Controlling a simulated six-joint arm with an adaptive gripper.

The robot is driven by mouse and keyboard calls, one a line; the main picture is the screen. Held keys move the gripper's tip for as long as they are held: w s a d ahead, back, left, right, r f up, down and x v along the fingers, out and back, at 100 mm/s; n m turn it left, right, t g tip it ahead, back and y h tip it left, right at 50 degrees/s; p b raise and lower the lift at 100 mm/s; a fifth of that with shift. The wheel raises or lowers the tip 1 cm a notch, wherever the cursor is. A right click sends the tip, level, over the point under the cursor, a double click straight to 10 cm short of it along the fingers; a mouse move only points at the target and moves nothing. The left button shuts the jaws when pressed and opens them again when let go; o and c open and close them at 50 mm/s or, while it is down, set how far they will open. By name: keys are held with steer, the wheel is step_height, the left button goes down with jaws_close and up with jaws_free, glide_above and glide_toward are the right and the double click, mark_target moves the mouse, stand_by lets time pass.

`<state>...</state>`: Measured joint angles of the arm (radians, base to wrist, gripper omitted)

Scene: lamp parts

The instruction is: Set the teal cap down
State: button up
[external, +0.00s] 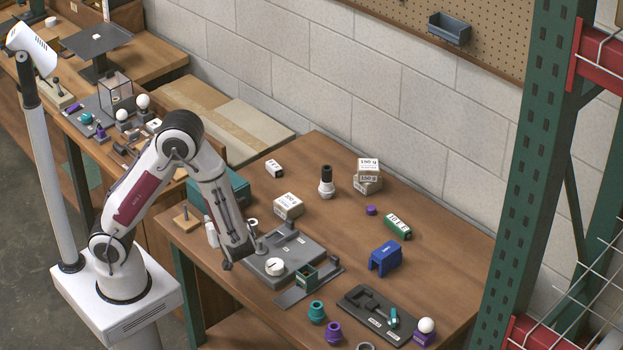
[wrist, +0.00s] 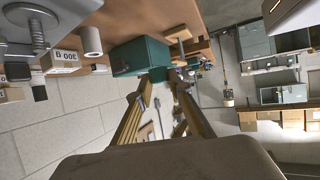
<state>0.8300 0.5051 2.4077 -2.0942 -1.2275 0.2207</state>
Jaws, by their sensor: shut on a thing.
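My gripper (external: 227,264) hangs low at the left edge of the grey fixture plate (external: 312,247). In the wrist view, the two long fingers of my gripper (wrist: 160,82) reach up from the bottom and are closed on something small. No separate small teal cap shows on the near bench. A small purple cap (external: 371,210) lies on the wood. A teal socket (external: 316,311) stands near the front edge.
A purple socket (external: 333,332), a black tray (external: 376,316), a blue bracket (external: 385,259) and a green box (external: 397,227) stand to the right. Bare wood lies between the plate and the blue bracket.

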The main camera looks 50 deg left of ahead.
steer(key=shift+w, duration=0.15)
stand_by(0.4)
steer(key=w+f+m+t+h, duration=0.1)
steer(key=w+m+t+h, duration=0.25)
steer(key=w, duration=1.65)
steer(key=r+m+t+h, duration=0.1)
steer(key=m+t+h, duration=0.3)
steer(key=m, duration=0.2)
glide_above(292, 187)
steer(key=shift+s+r+g+y, duration=0.1)
steer(key=shift+r+g+y, duration=0.05)
steer(key=shift+g+y, duration=0.1)
steer(key=shift+f, duration=3.15)
steer(key=shift+f, duration=0.1)
steer(key=shift+f, duration=1.75)
steer(key=shift+f, duration=0.1)
